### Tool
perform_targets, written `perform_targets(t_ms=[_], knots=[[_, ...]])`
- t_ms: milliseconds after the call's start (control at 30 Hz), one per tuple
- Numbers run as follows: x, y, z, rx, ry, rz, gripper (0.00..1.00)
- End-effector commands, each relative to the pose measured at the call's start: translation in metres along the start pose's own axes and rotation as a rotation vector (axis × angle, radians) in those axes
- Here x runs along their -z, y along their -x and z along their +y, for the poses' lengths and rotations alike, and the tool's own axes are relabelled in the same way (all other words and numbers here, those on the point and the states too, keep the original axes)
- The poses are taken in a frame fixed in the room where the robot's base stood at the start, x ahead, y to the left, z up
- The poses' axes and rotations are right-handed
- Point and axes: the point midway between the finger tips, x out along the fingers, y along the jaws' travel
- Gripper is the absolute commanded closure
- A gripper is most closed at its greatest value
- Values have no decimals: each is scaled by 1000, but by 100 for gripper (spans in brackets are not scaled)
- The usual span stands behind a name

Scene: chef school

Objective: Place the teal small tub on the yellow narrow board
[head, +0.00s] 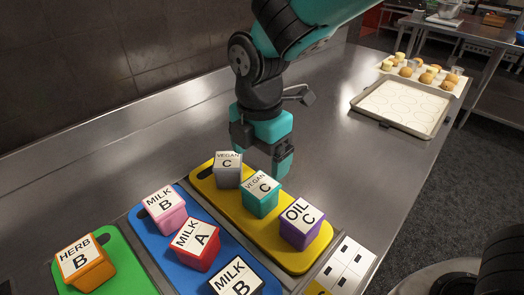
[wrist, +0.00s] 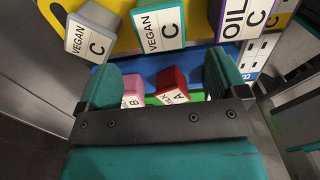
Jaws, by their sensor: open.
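The teal small tub (head: 259,199), with a white lid label "VEGAN C", stands upright on the yellow narrow board (head: 236,212), between a grey tub and a purple tub. It also shows in the wrist view (wrist: 160,26), beyond my fingertips and between their lines. My gripper (head: 270,160) hangs just behind the tub in the head view. In the wrist view my gripper (wrist: 162,78) has its fingers spread wide with nothing between them that it holds. The tub looks apart from both fingers.
On the yellow board are a grey tub (head: 228,170) and a purple tub (head: 301,225). A blue board (head: 160,234) holds pink, red and dark tubs. A green board (head: 125,262) holds an orange tub (head: 85,263). A baking tray (head: 405,107) lies at the back right. Bare steel counter lies behind the boards.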

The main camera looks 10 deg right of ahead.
Motion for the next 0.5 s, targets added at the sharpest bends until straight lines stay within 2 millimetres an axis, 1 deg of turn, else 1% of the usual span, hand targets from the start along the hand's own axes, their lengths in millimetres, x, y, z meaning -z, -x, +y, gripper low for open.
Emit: perform_targets(t_ms=[33,167,267,367,500], knots=[[0,4,0,-2,0,0,9],[0,7,-1,-2,-12,2,9],[-3,15,-11,-14,-107,23,9],[-5,30,-34,-31,-327,75,9],[-1,51,-81,-34,-752,186,9]])
